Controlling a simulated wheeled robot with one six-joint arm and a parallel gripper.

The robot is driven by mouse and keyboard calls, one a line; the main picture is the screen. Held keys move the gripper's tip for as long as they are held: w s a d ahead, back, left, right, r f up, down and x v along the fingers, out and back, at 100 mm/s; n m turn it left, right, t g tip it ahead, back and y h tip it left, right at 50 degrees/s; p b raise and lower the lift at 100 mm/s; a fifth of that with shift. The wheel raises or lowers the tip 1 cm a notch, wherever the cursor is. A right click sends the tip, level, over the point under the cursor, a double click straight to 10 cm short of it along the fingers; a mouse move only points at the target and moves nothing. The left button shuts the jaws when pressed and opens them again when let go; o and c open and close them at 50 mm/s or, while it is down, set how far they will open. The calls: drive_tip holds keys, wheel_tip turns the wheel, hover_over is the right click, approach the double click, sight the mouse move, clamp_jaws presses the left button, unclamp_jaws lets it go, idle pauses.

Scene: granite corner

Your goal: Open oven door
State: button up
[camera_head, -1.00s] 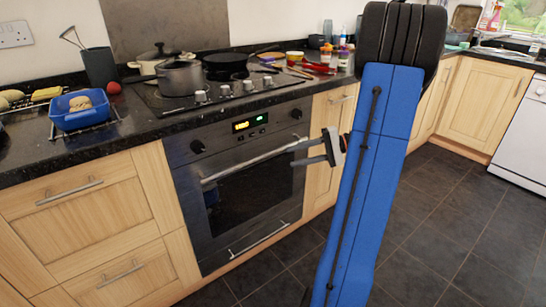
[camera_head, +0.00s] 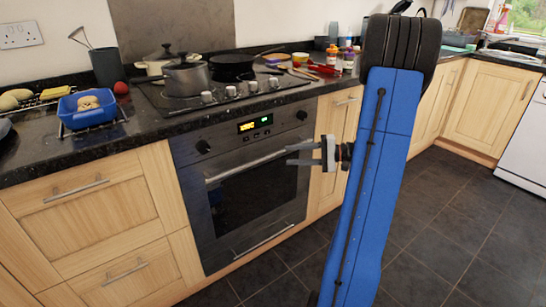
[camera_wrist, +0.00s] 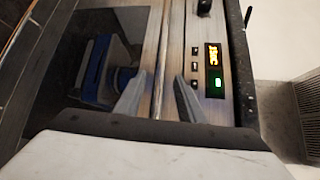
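The oven (camera_head: 250,160) is built in under the counter, and its dark glass door (camera_head: 250,203) is shut. A silver bar handle (camera_head: 235,171) runs across the top of the door. My gripper (camera_head: 288,154) is at the right part of this handle, with its fingers pointing left. In the wrist view, the two fingers of my gripper (camera_wrist: 158,92) stand apart, one on each side of the handle (camera_wrist: 164,60), with gaps visible. The gripper is open. The fingertips cover part of the handle's right end in the head view.
The oven's lit display (camera_head: 255,124) and knobs sit above the handle. Pots (camera_head: 186,78) and a pan stand on the hob. A blue dish (camera_head: 87,108) is on the counter at left. Wooden drawers (camera_head: 95,205) flank the oven. The dark tiled floor (camera_head: 440,220) is clear.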

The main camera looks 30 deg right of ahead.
sight(277, 156)
drive_tip(key=x, duration=0.8)
clamp_jaws()
